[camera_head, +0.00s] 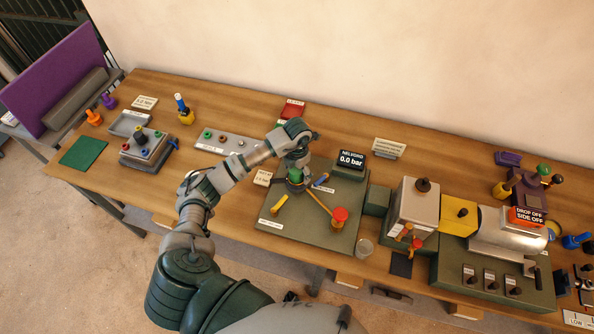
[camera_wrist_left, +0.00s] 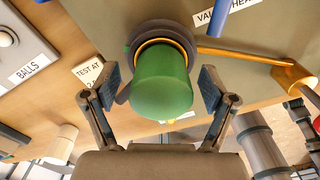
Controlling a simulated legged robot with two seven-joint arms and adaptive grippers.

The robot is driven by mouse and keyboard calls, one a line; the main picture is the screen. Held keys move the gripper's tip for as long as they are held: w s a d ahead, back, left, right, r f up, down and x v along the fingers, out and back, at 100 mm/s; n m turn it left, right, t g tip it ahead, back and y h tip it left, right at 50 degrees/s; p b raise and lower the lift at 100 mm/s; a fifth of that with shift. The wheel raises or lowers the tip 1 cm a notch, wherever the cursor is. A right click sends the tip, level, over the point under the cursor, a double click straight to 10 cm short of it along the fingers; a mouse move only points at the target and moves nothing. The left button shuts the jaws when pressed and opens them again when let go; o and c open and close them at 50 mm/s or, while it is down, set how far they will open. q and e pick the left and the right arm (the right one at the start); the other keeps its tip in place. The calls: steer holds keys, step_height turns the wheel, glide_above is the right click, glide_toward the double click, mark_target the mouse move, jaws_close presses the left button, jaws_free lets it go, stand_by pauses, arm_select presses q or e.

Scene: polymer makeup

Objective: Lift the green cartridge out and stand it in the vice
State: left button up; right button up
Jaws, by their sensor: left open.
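The green cartridge (camera_wrist_left: 162,88) stands in a dark round socket with an orange ring, in the middle of the left wrist view. My left gripper (camera_wrist_left: 151,90) is open, with one finger on each side of the cartridge and visible gaps between. In the head view my left gripper (camera_head: 297,163) hangs over the grey-green panel (camera_head: 325,240), and a bit of green cartridge (camera_head: 295,172) shows below it. My right gripper is not in view.
A glass (camera_head: 364,247) is at the panel's right corner. Metal machines (camera_head: 413,207) fill the right. A green mat (camera_head: 83,153) lies far left.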

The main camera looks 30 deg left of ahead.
arm_select(q)
steer(key=c, duration=1.3)
steer(key=shift+c, duration=0.2)
steer(key=shift+r+p, duration=0.5)
steer(key=shift+r, duration=0.25)
steer(key=shift+r+p, duration=1.7)
steer(key=shift+r, duration=0.85)
